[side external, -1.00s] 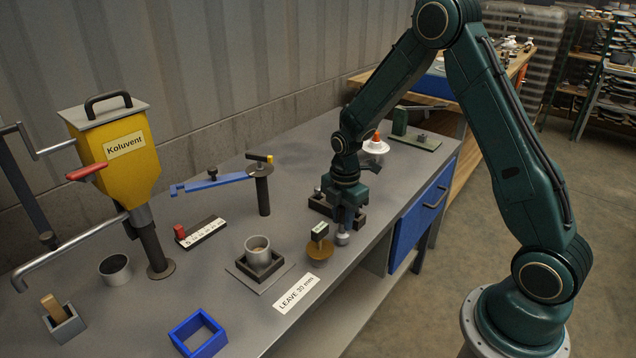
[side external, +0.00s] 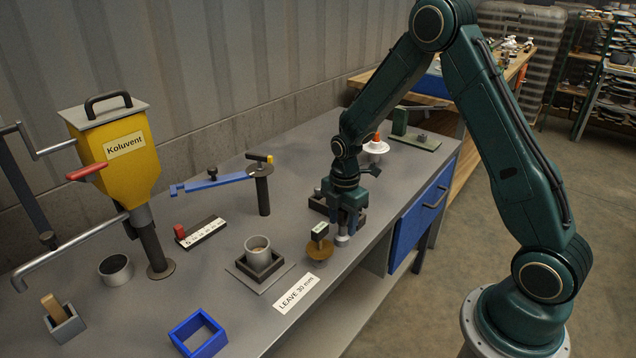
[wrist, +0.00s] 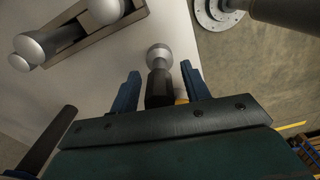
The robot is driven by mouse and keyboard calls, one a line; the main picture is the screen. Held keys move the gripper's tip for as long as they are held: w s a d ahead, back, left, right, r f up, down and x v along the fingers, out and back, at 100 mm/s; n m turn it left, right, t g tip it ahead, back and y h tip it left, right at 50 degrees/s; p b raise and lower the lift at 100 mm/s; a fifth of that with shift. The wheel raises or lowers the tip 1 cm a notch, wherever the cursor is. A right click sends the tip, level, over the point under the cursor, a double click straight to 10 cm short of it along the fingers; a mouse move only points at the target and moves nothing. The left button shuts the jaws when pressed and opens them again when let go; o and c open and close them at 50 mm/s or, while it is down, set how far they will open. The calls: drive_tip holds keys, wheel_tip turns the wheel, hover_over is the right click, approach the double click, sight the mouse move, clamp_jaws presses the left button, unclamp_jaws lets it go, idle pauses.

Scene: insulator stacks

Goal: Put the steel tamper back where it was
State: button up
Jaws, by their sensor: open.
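The steel tamper has a rounded steel end and a dark grip. In the side external view its steel end (side external: 342,240) shows below my gripper (side external: 346,226), near the bench's front edge. In the wrist view my gripper (wrist: 160,82) is open, with one blue finger on each side of the tamper (wrist: 159,58) and gaps to both. I cannot tell whether the steel end touches the bench. A dark holder (side external: 318,204) sits just behind my gripper, partly hidden by it. The wrist view shows this holder (wrist: 118,27) with several steel-ended pieces at it.
A brass-coloured round piece with a dark block (side external: 319,248) stands close on the left. Further left are a cup in a square base (side external: 258,254), a label plate (side external: 297,290) and a blue frame (side external: 198,334). A white insulator stack (side external: 375,148) stands behind.

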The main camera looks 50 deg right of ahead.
drive_tip(key=shift+r, duration=0.1)
wheel_tip(320, 180, up, 11)
drive_tip(key=shift+r, duration=0.55)
idle(0.6)
drive_tip(key=shift+s+a+r, duration=0.15)
drive_tip(key=shift+s+r, duration=0.05)
drive_tip(key=shift+r, duration=0.25)
drive_tip(key=s+a+r+m+t, duration=0.2)
drive_tip(key=s+a+r+m, duration=0.15)
drive_tip(key=s+r, duration=0.2)
drive_tip(key=s+a+r+m+t, duration=0.1)
drive_tip(key=s+a+r+m, duration=0.1)
drive_tip(key=s+r+m, duration=0.35)
drive_tip(key=s+a+r+m+t, duration=0.1)
drive_tip(key=s+m, duration=0.2)
drive_tip(key=s, duration=0.3)
drive_tip(key=s+a+r+m+t, duration=0.1)
drive_tip(key=s+a+m, duration=0.1)
drive_tip(key=s+m, duration=0.2)
drive_tip(key=shift+s+r+t, duration=0.25)
drive_tip(key=shift+s+t, duration=0.05)
drive_tip(key=shift+s, duration=0.6)
